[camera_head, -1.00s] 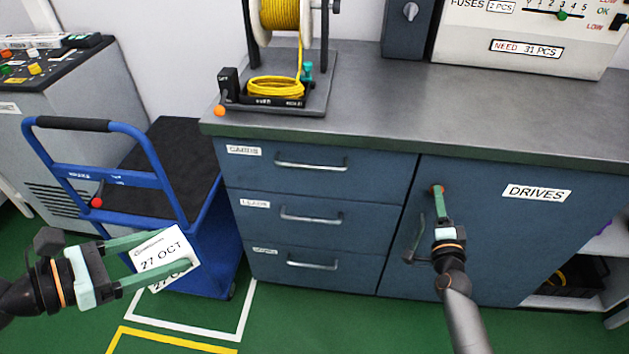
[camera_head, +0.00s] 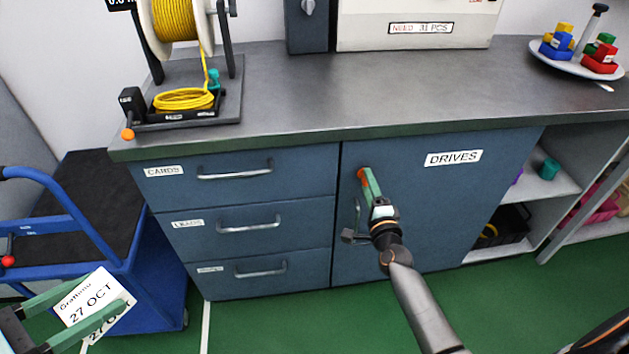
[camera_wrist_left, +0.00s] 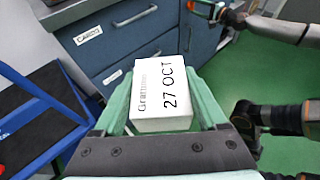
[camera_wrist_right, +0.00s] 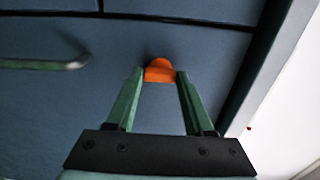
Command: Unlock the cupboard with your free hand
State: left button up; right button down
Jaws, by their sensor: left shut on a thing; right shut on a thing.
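The cupboard (camera_head: 430,210) is a blue door labelled DRIVES, closed, under the grey counter. An orange knob-like lock piece (camera_wrist_right: 160,72) is near the door's upper left, and my right gripper (camera_head: 366,180) is shut on it; the right wrist view shows it between the fingertips. The door's handle (camera_head: 357,222) is just below and left of my right gripper. My left gripper (camera_head: 100,305) is shut on a white box (camera_head: 92,300) marked 27 OCT, held at the lower left; the box also shows in the left wrist view (camera_wrist_left: 160,95).
Three closed drawers (camera_head: 240,222) are left of the door. A blue trolley (camera_head: 150,280) stands at the left, near my left gripper. A yellow cable reel (camera_head: 175,20) and a plate of coloured blocks (camera_head: 570,68) are on the counter. Open shelves (camera_head: 545,185) are at the right.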

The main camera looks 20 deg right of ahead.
jog(key=shift+c, duration=1.4)
grip_release()
pick_arm(q)
jog(key=shift+r+p, duration=0.5)
jog(key=shift+r, duration=0.05)
pick_arm(e)
jog(key=v, duration=1.2)
